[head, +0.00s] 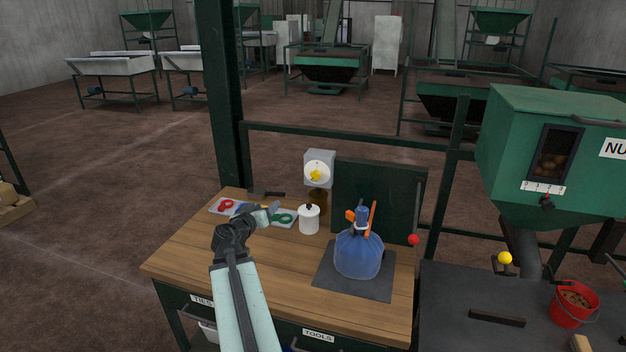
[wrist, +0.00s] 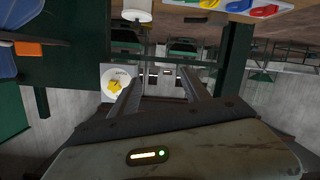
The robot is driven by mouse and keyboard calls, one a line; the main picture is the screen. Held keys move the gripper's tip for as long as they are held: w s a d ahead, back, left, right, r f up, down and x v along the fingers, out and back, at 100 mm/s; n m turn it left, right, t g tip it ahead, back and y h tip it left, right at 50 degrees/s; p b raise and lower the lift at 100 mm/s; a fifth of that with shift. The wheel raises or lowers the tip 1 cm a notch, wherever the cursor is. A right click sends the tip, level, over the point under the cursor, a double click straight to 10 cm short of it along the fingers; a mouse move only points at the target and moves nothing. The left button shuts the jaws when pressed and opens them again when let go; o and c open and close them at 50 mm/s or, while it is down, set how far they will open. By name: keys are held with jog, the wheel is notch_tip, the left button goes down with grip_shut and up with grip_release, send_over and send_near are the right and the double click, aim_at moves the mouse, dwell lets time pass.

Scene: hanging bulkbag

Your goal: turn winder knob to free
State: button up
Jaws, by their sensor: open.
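The winder knob (head: 315,175) is yellow and sits on a round white dial (head: 323,167) on a grey box (head: 319,155) behind the bench. In the wrist view, which is upside down, the yellow knob (wrist: 114,86) shows left of my fingers with small markings on the dial. I cannot read which marking it points to. My gripper (head: 272,211) is over the bench, left of and nearer than the knob, and apart from it. In the wrist view my gripper (wrist: 161,74) has its two fingers spread, with nothing between them.
A white lidded pot (head: 309,220) stands below the dial. A tied blue bag (head: 358,253) with orange parts sits on a dark mat (head: 345,288) at right. Trays with coloured rings (head: 226,206) lie on the wooden bench (head: 185,255). A green post (head: 222,100) rises behind.

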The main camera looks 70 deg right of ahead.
aim_at(315, 176)
jog(key=s+d+r+h, duration=0.3)
jog(key=s+d+r, duration=0.2)
jog(key=s+d, duration=0.45)
jog(key=d, duration=0.3)
jog(key=s+d, duration=0.1)
jog(key=d, duration=0.2)
jog(key=shift+s+d+r, duration=0.1)
jog(key=shift+s+d, duration=0.05)
jog(key=shift+d, duration=0.1)
jog(key=shift+a, duration=0.1)
jog(key=shift+c, duration=0.3)
grip_shut()
